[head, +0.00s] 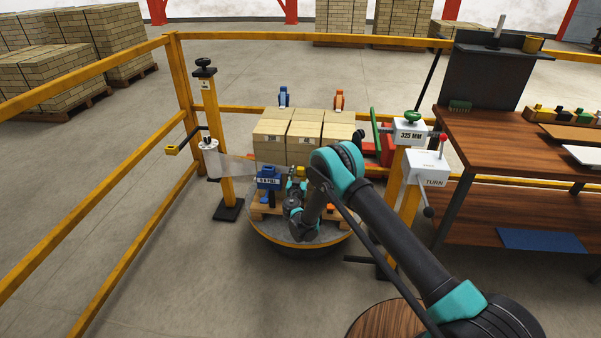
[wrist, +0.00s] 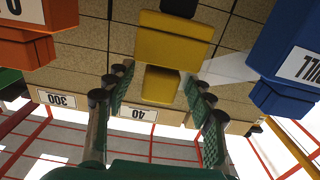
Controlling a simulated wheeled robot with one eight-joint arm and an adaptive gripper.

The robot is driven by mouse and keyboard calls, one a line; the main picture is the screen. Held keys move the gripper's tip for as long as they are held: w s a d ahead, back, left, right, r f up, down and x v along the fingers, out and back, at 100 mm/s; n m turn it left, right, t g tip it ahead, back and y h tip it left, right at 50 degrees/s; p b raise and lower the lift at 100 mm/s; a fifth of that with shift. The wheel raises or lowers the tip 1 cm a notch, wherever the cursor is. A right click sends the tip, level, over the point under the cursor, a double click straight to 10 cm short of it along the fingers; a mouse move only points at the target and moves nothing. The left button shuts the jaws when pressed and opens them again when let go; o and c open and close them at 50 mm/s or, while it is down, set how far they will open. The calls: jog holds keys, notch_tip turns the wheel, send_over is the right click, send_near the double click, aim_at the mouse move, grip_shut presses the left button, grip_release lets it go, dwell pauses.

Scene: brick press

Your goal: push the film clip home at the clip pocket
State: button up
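In the wrist view a yellow block (wrist: 172,50) with a smaller yellow tab (wrist: 162,86) sits in front of the brick faces; I take it for the film clip, but cannot tell clip from pocket. My gripper (wrist: 159,75) is open. Its fingers stand on either side of the small tab with gaps, and the larger block is beyond the tips. In the head view my gripper (head: 295,187) is low at the front of the brick stack (head: 288,150), largely hidden by my arm. Clear film (head: 237,167) runs from a roll (head: 210,145) towards the stack.
A blue block marked PULL (wrist: 292,62) is to the right and an orange block (wrist: 28,45) to the left in the wrist view. A turntable (head: 272,241) carries the stack. Yellow rails (head: 100,70), a TURN box (head: 427,165) and a workbench (head: 520,145) surround it.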

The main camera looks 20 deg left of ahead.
jog(key=v, duration=0.8)
jog(key=w+d+r+m+g+h, duration=0.1)
jog(key=w+d+r+h, duration=0.15)
jog(key=d+r, duration=0.45)
jog(key=w+d+r+m+g+h, duration=0.1)
jog(key=w+d+r+g+h, duration=0.15)
jog(key=d, duration=0.85)
jog(key=w+d+r+m+g+h, duration=0.1)
jog(key=w+d+r+h, duration=0.15)
jog(key=d+r, duration=0.5)
jog(key=s+d+r+g, duration=0.1)
jog(key=s+d+g, duration=0.1)
jog(key=s+d, duration=0.3)
jog(key=s+d+r+g, duration=0.1)
jog(key=s+d, duration=0.5)
jog(key=d, duration=0.7)
jog(key=s+d+r+g, duration=0.2)
jog(key=s+d, duration=0.4)
jog(key=d, duration=0.3)
jog(key=shift+s+r+m+g, duration=0.15)
jog(key=shift+r+m+g, duration=0.2)
jog(key=shift+r, duration=0.1)
jog(key=s+d+f+g+y, duration=0.1)
jog(key=s+d, duration=0.1)
jog(key=s, duration=0.9)
jog(key=s+d+f+g+y, duration=0.2)
jog(key=s, duration=0.9)
jog(key=shift+s+f+n, duration=0.25)
jog(key=shift+n, duration=0.2)
